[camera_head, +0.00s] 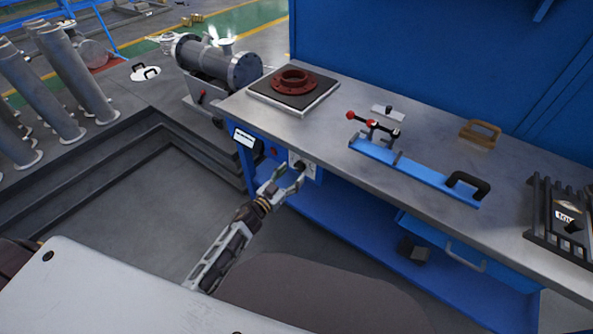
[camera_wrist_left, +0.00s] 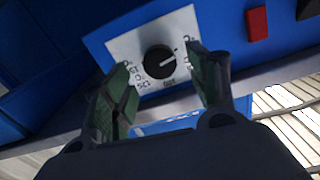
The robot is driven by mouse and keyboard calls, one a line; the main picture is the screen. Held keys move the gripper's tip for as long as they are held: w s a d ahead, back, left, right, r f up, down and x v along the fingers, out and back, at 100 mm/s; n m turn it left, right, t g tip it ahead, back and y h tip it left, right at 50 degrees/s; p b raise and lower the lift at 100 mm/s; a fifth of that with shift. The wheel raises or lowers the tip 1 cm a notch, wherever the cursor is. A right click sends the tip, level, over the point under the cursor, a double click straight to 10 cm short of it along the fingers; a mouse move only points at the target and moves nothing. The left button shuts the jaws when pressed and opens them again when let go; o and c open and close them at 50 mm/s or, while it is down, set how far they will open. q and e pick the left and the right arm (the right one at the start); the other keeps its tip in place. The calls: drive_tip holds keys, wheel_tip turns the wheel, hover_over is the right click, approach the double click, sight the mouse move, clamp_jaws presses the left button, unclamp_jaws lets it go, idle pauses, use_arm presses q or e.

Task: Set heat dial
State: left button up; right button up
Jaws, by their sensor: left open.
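The heat dial (camera_wrist_left: 160,61) is a round black knob with a light pointer mark, on a white marked plate (camera_wrist_left: 122,47) on the blue front of the bench. In the wrist view the pointer faces right and slightly up. In the head view the dial (camera_head: 299,165) sits just below the bench top, near its left end. My left gripper (camera_wrist_left: 158,85) is open, its green-padded fingers on either side of the dial's lower part, apart from it as far as I can tell. In the head view my left gripper (camera_head: 290,180) is right in front of the plate. My right gripper does not show.
A red flanged ring (camera_head: 292,81) sits on a dark square plate on the bench top (camera_head: 330,118). A blue clamp bar (camera_head: 415,172) lies further right. A red button (camera_wrist_left: 257,23) and a display (camera_head: 244,138) are beside the dial. The floor in front is open.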

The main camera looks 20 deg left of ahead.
sight(298, 168)
use_arm(q)
drive_tip(key=shift+x, duration=1.6)
drive_tip(key=shift+w, duration=0.2)
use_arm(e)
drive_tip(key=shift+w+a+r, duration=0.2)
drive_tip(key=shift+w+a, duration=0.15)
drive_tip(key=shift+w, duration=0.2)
use_arm(q)
drive_tip(key=c, duration=1)
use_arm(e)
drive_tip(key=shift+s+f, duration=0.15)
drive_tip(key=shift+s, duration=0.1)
